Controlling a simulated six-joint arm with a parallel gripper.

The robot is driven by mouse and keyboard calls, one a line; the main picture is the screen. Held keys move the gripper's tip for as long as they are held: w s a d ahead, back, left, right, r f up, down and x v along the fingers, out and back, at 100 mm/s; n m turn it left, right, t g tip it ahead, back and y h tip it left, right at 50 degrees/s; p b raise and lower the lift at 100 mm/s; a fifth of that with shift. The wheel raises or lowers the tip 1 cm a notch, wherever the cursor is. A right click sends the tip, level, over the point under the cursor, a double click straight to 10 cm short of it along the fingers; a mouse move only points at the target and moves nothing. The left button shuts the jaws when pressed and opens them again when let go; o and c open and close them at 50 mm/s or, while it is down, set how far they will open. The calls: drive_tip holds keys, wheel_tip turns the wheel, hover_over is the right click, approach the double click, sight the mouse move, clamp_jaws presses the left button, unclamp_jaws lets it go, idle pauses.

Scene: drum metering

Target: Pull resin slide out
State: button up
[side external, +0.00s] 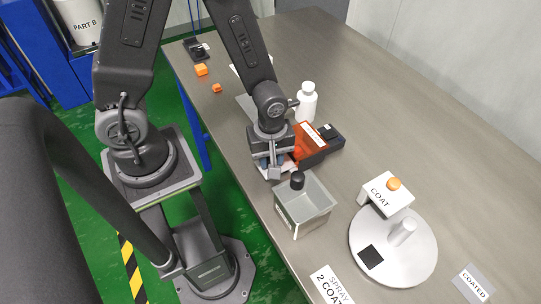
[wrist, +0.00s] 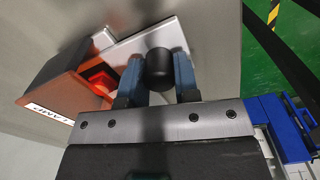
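A black round knob (wrist: 159,67) stands at the plate. My gripper (wrist: 158,75) has its two blue fingers on either side of this knob, with no clear gap, so it looks shut on it. In the side view my gripper (side external: 271,170) is low over the bench beside the orange-red housing (side external: 312,146).
A white bottle (side external: 306,102) stands behind the housing. A white turntable (side external: 415,262) and COAT block (side external: 385,193) are to the right. The far right bench is clear.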

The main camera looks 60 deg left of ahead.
clamp_jaws()
drive_tip(key=a, duration=2.1)
drive_tip(key=shift+a, duration=0.2)
drive_tip(key=shift+o, duration=1.8)
unclamp_jaws()
drive_tip(key=shift+a, duration=0.1)
drive_tip(key=shift+o, duration=0.6)
drive_tip(key=shift+r, duration=0.1)
wheel_tip(320, 180, up, 14)
